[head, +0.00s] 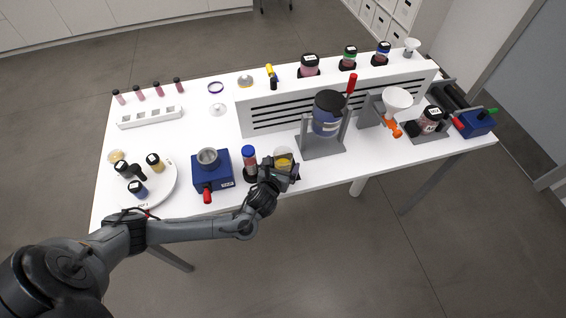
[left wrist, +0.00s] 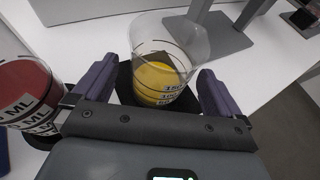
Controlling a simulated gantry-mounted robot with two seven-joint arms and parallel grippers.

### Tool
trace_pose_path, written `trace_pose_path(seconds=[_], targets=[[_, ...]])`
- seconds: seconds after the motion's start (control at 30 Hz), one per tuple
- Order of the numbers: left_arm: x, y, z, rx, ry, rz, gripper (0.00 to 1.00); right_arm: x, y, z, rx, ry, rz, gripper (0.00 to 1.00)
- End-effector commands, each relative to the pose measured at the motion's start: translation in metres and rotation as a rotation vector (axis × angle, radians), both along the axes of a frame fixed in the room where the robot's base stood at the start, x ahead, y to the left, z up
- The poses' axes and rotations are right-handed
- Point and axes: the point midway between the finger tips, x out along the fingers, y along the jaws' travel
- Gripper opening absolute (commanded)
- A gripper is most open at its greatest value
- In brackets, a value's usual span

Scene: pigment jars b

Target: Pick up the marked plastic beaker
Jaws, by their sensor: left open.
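The marked plastic beaker (left wrist: 168,65) is clear with dark marking lines and printed labels, and yellow content shows in its lower part. It stands upright on a dark base on the white table. In the head view the beaker (head: 283,160) is partly hidden by my left gripper (head: 284,172). In the left wrist view my left gripper (left wrist: 155,92) is open, with one purple finger on each side of the beaker. I cannot tell whether either finger touches it. My right gripper is not in view.
A labelled container with red content (left wrist: 28,92) stands close left of the gripper; its blue top (head: 249,151) shows in the head view. A blue machine (head: 212,172) is farther left. A grey stand (head: 321,146) is behind right. The table's front edge is near.

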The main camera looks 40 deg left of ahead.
Motion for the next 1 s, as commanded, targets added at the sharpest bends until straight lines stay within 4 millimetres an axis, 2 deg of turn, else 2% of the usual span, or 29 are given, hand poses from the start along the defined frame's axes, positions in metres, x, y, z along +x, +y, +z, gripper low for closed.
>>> trace_pose_path(seconds=[0.2,0.47,0.57,0.83,1.0], targets=[[0.018,0.008,-0.009,0.001,0.000,0.000,0.99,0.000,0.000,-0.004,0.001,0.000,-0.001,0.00],[0.020,0.008,-0.009,0.000,0.001,-0.001,0.99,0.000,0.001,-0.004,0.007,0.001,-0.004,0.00],[0.020,0.008,-0.009,0.000,0.001,-0.001,0.87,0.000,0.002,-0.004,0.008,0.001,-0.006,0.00],[0.020,0.008,-0.009,0.000,0.001,-0.001,0.46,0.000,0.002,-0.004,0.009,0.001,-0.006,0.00],[0.020,0.008,-0.009,0.000,0.001,-0.001,0.43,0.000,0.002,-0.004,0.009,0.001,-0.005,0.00]])
